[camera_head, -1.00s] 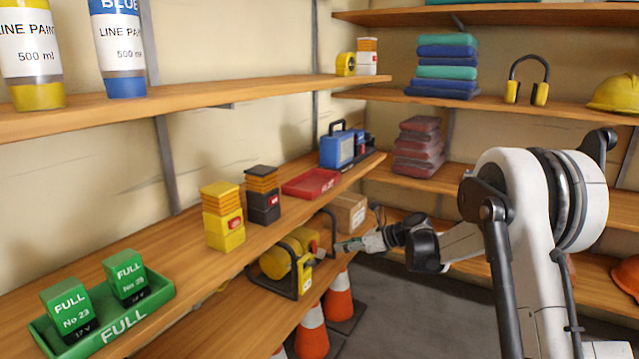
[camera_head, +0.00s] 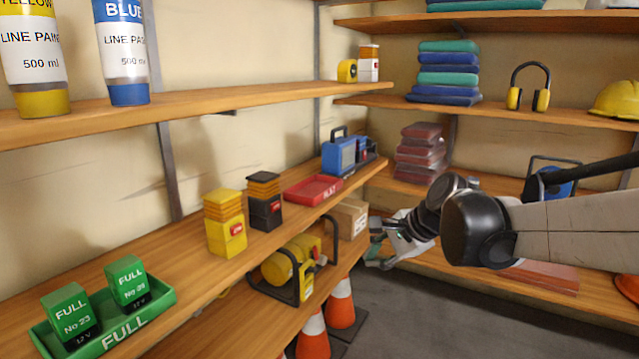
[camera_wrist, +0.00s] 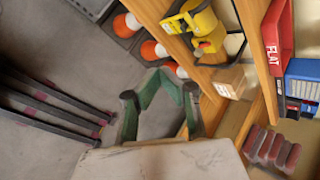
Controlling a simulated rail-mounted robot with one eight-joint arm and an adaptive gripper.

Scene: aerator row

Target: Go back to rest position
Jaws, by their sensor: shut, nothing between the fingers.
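My gripper (camera_head: 374,258) is at the right of the head view, in the air in front of the lower shelves, at the end of my arm. It is shut and empty. In the wrist view its green and dark fingers (camera_wrist: 157,76) meet at their tips above the grey floor and the orange cones. No object is held, and it appears apart from the shelves.
Below are a yellow reel (camera_head: 290,270), a carton (camera_head: 347,218) and orange cones (camera_head: 341,297). The floor (camera_head: 420,310) is open.

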